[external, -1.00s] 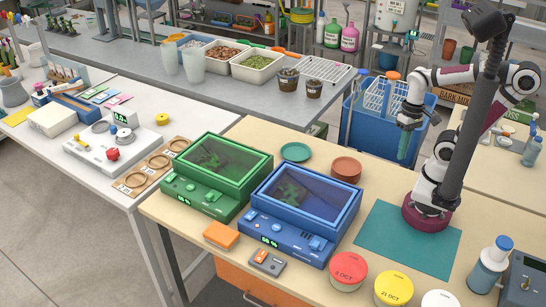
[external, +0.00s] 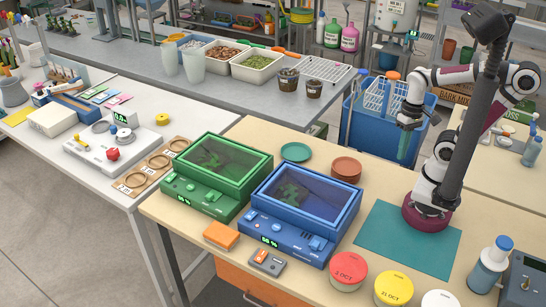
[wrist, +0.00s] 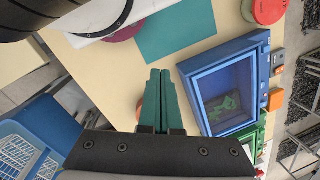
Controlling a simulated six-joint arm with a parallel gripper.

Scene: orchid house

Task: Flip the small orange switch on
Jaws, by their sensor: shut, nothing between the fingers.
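A small grey box with an orange switch (external: 262,257) on top lies near the front edge of the wooden table, in front of the blue case. In the wrist view the grey box (wrist: 278,70) is small at the right edge, and the switch's position cannot be told. My gripper (external: 403,154) hangs high at the back right, fingers pointing down, far from the switch. In the wrist view its teal fingers (wrist: 160,72) are together with nothing between them.
The blue case (external: 318,244) and green case (external: 230,212) with clear lids stand behind the switch. An orange block (external: 221,235) lies left of it. Round tubs (external: 347,273) stand to the right. A teal mat (external: 395,238) lies bare before my base.

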